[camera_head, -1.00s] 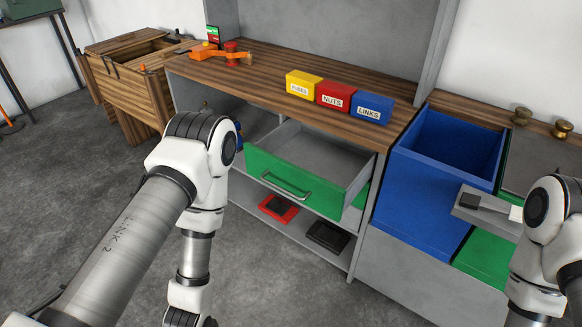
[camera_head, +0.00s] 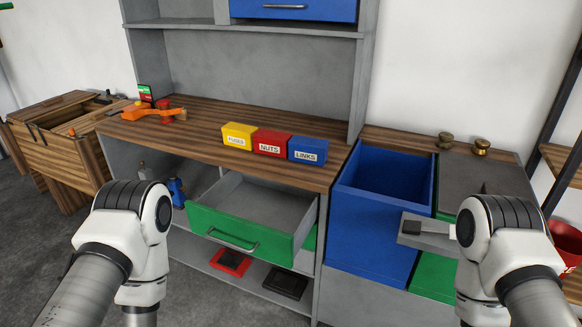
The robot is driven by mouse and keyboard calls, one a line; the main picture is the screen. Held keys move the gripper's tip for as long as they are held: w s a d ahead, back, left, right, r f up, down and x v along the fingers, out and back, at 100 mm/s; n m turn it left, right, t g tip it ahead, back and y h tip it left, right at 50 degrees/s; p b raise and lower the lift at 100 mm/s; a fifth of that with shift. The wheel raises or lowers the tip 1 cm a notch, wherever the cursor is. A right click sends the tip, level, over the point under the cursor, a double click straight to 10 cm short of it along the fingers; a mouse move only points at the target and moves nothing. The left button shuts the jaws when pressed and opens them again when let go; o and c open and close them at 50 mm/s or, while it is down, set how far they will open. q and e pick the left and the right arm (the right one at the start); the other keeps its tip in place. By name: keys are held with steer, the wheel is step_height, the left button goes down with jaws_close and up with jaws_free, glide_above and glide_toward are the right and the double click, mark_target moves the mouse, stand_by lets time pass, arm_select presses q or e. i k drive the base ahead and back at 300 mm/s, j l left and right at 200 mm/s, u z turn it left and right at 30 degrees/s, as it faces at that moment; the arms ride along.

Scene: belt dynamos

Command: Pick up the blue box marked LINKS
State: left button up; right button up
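The blue box marked LINKS (camera_head: 307,150) stands on the wooden worktop (camera_head: 200,128) near its right end. It is the rightmost of three boxes in a row, right beside the red NUTS box (camera_head: 271,142); the yellow FUSES box (camera_head: 238,135) is at the left of the row.
A green-fronted drawer (camera_head: 225,225) stands open below the worktop. An orange tool (camera_head: 150,113) lies at the worktop's left. The worktop before the boxes is clear.

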mark_target(308, 150)
steer(key=i+l+z, duration=0.5)
steer(key=i+z, duration=0.2)
